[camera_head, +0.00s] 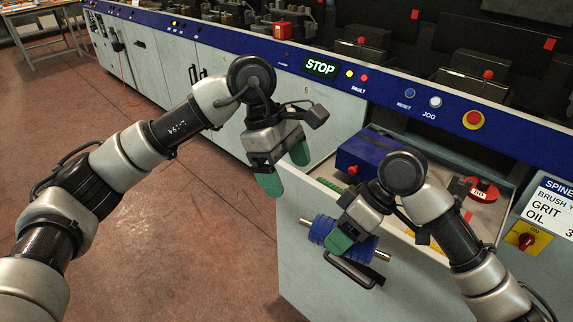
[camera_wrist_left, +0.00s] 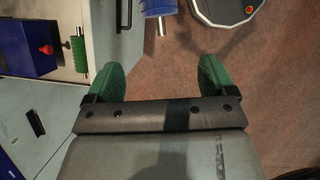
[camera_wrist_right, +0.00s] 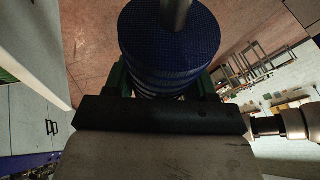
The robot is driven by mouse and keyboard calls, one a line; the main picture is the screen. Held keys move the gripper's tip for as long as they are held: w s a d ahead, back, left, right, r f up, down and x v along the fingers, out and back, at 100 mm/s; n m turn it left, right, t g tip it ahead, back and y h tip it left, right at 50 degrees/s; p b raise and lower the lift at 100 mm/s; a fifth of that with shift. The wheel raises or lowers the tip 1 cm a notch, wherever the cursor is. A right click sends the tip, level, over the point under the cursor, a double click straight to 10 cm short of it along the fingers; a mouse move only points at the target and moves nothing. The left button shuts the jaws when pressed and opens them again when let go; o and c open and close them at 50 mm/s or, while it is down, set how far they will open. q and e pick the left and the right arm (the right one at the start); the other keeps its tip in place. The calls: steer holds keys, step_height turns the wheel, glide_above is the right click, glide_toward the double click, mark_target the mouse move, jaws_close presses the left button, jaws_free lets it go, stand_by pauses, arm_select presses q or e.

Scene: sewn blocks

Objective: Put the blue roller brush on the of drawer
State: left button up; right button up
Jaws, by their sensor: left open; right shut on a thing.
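The blue roller brush (camera_head: 322,229) is a ribbed blue cylinder with a metal shaft sticking out at both ends. My right gripper (camera_head: 343,241) is shut on it and holds it beside the drawer front, near the drawer handle. The brush fills the top of the right wrist view (camera_wrist_right: 168,45) between the green fingers. The open drawer (camera_head: 318,172) is pulled out from the machine. My left gripper (camera_head: 283,170) is open and empty, above the floor to the left of the drawer. The brush's end also shows at the top of the left wrist view (camera_wrist_left: 158,8).
In the drawer lie a blue box (camera_head: 366,152), a green roller (camera_head: 326,184) and a red part with a tag (camera_head: 484,190). The drawer's front panel (camera_head: 330,275) and handle (camera_head: 352,272) stand out into the room. Red floor (camera_head: 190,235) on the left is clear.

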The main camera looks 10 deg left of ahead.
arm_select(q)
steer(key=x, duration=1.1)
steer(key=shift+d+f, duration=0.1)
steer(key=shift+f, duration=0.05)
steer(key=shift+c, duration=0.3)
steer(key=c, duration=0.9)
steer(key=shift+c, duration=0.3)
arm_select(e)
steer(key=o, duration=1.1)
